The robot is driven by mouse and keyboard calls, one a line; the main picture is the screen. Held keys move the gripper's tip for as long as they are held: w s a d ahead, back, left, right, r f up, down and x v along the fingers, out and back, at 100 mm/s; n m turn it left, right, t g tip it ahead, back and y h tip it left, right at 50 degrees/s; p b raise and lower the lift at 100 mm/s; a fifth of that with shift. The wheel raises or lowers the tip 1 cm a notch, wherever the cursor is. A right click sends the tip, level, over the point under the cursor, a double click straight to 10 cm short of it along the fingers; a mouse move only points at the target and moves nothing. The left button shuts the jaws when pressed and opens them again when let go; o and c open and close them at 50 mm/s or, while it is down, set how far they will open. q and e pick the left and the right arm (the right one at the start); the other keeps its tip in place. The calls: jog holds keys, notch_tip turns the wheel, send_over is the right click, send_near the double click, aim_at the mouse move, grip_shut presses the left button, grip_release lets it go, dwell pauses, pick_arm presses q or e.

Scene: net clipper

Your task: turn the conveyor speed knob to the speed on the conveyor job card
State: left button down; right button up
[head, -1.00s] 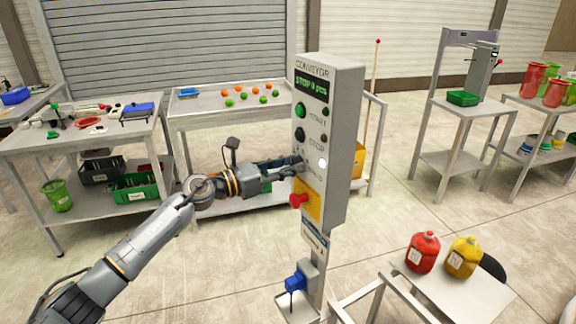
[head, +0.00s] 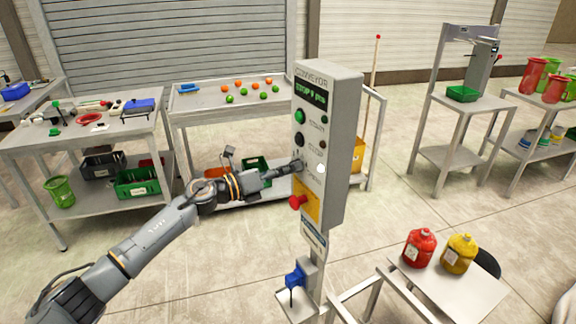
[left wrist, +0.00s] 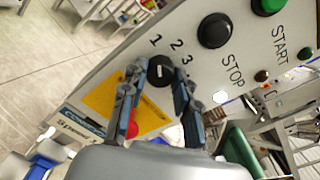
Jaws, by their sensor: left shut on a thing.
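The grey conveyor control box (head: 343,150) stands on a post in the middle of the head view. Its black speed knob (left wrist: 159,72) shows in the left wrist view beside the printed numbers 1, 2 and 3. My left gripper (left wrist: 160,78) is shut on the knob, one finger on each side; in the head view the left gripper (head: 296,166) reaches the box front from the left. I cannot tell which number the knob points to. The job card (head: 313,242) hangs below the box; "Conveyor Speed" is partly readable, its number is not. My right gripper is not in view.
A red emergency button (head: 299,202) on a yellow plate sits just below the knob. The black STOP button (left wrist: 213,30) and green START button (left wrist: 268,4) are above it. A small table with red (head: 420,248) and yellow (head: 460,254) jugs stands at the lower right.

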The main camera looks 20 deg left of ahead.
pick_arm(q)
jog(key=shift+n, duration=0.4)
jog(key=shift+r, duration=0.1)
jog(key=c, duration=1)
grip_release()
jog(key=shift+a, duration=0.1)
jog(key=v, duration=1.2)
